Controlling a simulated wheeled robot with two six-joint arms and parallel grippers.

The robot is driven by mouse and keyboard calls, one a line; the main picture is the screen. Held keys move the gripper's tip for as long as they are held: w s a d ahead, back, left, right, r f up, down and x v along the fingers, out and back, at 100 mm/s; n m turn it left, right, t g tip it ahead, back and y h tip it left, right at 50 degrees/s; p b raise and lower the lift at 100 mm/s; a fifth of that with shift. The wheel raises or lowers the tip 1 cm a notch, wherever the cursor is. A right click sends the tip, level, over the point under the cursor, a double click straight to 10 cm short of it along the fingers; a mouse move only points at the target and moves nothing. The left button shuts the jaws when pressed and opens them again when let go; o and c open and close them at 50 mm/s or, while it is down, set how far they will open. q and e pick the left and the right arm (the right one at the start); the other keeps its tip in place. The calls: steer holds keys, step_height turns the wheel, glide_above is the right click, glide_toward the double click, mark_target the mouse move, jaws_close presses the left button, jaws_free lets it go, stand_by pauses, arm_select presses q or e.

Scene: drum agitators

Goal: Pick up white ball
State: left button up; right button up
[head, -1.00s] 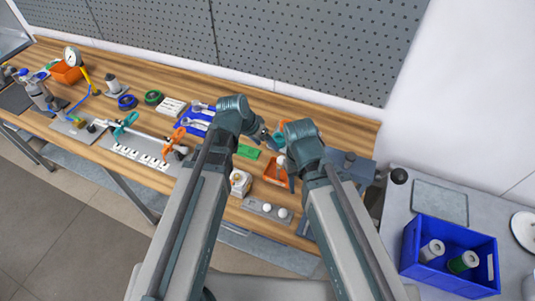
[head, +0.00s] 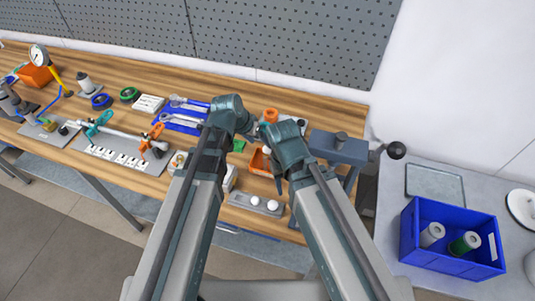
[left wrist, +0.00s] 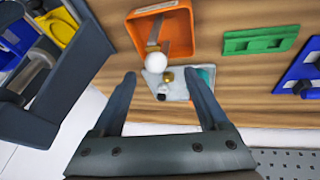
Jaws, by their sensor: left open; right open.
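A white ball (left wrist: 156,62) shows in the left wrist view, against the edge of an orange tray (left wrist: 178,28). My left gripper (left wrist: 159,74) is open and empty, with the ball in line with the gap between its fingertips. I cannot tell how far beyond the fingertips the ball is. In the head view two more white balls (head: 255,200) (head: 272,204) sit on a grey plate (head: 240,199) near the bench's front edge. There my left gripper (head: 256,131) is partly hidden by my wrists. My right gripper (head: 279,182) is open beside the orange tray, mostly hidden by my arm.
A grey vise (head: 338,148) stands right of my right arm. A blue mat (head: 185,122) with wrenches lies to the left. A blue crate (head: 452,240) with rolls stands on the side table.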

mark_target(266, 147)
arm_select(q)
steer(key=shift+d, duration=0.1)
steer(key=b+x, duration=0.4)
steer(key=x, duration=0.1)
steer(key=shift+s+d+f+b, duration=0.1)
steer(key=shift+d+b, duration=0.1)
steer(key=shift+b, duration=0.15)
arm_select(e)
step_height(266, 147, down, 5)
steer(key=shift+r, duration=0.3)
arm_select(q)
steer(key=shift+c, duration=0.4)
jaws_close()
